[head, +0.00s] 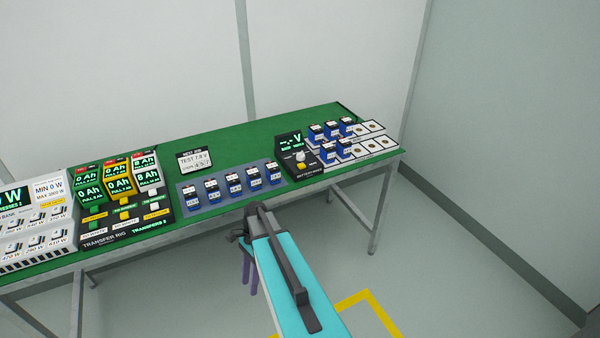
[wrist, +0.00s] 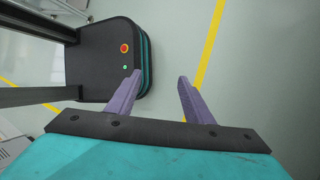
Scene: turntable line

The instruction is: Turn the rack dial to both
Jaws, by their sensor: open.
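The battery rack (head: 296,165) is a dark box near the right end of the green table, with a small display reading "-.-V". A pale round dial (head: 300,156) sits on its front above a yellow button (head: 301,166). The dial's setting is too small to read. My gripper (head: 250,275) hangs in front of the table, below its front edge and left of the rack, touching nothing. In the wrist view its two purple fingers (wrist: 160,80) are apart and empty, pointing over the floor.
Several blue batteries stand on a grey-blue tray (head: 181,198), and several more beside the rack with white pads (head: 378,145). A card (head: 194,160) reads "TEST 7.8 V". The transfer rig (head: 120,236) and a white bank (head: 35,255) fill the left. The table's back middle (head: 245,135) is clear.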

